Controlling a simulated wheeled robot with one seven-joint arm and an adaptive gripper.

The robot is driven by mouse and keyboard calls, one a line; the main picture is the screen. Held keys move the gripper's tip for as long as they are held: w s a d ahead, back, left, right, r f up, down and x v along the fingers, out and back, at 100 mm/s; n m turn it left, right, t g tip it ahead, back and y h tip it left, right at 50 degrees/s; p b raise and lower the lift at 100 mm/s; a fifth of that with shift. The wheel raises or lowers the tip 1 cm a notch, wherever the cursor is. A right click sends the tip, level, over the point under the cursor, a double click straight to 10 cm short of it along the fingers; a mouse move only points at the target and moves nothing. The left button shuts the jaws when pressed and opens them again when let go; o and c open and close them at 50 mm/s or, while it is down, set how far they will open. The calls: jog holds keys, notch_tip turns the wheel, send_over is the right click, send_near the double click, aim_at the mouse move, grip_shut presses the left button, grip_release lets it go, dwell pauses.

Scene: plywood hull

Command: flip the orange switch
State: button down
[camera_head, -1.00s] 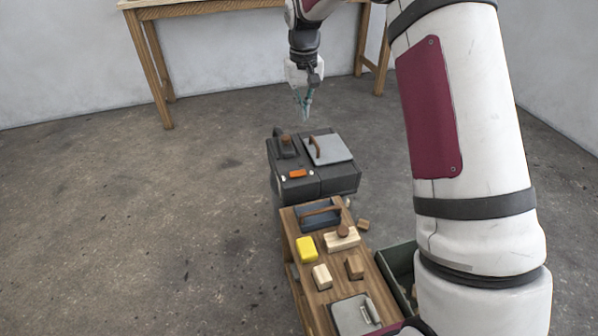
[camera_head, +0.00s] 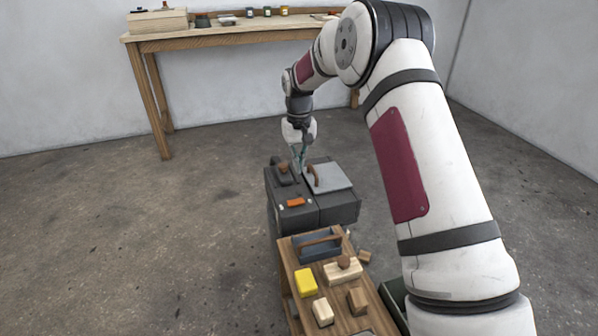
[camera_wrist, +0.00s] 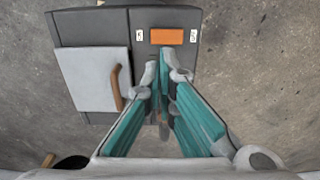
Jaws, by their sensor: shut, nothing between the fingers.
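The orange switch (camera_head: 295,202) sits on the front part of the dark grey box's top. In the wrist view the switch (camera_wrist: 174,36) lies just beyond my fingertips, between two small white labels. The dark grey box (camera_head: 338,210) also carries a light grey lid with a brown handle (camera_head: 315,178) and a dark part with a brown knob at its back left. My gripper (camera_head: 300,168) points down above the back of the box. In the wrist view my gripper (camera_wrist: 164,58) has its teal fingers shut with nothing between them. I cannot tell whether it touches the box.
A wooden bench (camera_head: 294,292) stands in front of the box, with a yellow block (camera_head: 306,282), several wooden blocks and a blue-grey toolbox (camera_head: 318,246). A long table (camera_head: 200,37) stands by the back wall. The floor at the left is clear.

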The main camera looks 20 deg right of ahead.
aim_at(299, 201)
notch_tip(299, 201, down, 12)
jog(key=b, duration=0.4)
jog(key=shift+b, duration=0.3)
jog(key=shift+f, duration=0.25)
jog(key=shift+p, duration=0.3)
jog(key=shift+a+r, duration=0.25)
jog(key=shift+a, duration=0.45)
notch_tip(299, 201, up, 14)
jog(key=d+p, duration=0.2)
jog(key=p, duration=0.4)
jog(key=shift+p, duration=0.35)
